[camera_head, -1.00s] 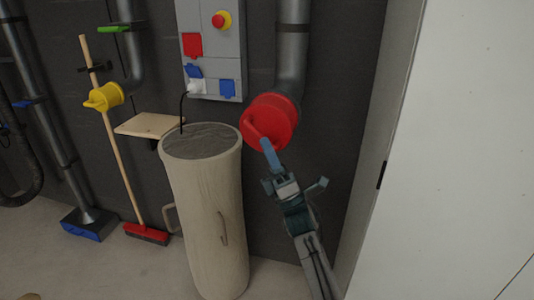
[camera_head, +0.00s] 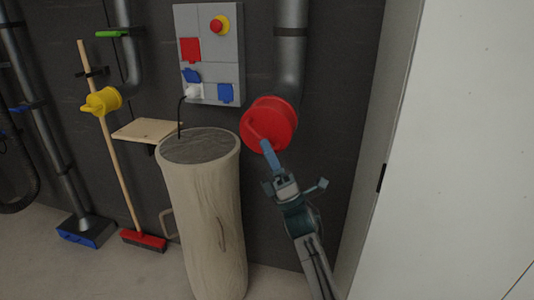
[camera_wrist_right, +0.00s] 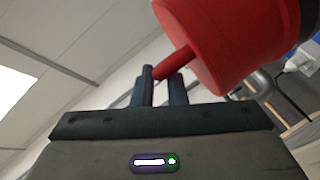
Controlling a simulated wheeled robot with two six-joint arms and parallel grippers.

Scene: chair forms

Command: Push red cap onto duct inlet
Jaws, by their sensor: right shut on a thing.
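The red cap (camera_head: 272,124) is a round red lid with a bar handle on its face. It sits at the lower end of the grey duct (camera_head: 289,65) on the dark wall. My right gripper (camera_head: 268,152) is shut on the cap's handle, below and in front of the cap. In the right wrist view the cap (camera_wrist_right: 245,45) fills the upper right, and its handle runs down between the two fingers of my right gripper (camera_wrist_right: 162,85). The duct's inlet edge is hidden behind the cap, so I cannot tell how far on it is. My left gripper is out of view.
A tall beige bag-like container (camera_head: 205,215) stands left of my right arm. A grey switch box (camera_head: 210,55) hangs above it, beside a small wooden shelf (camera_head: 148,131). A white panel (camera_head: 450,160) bounds the right side. A broom (camera_head: 143,240) leans farther left.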

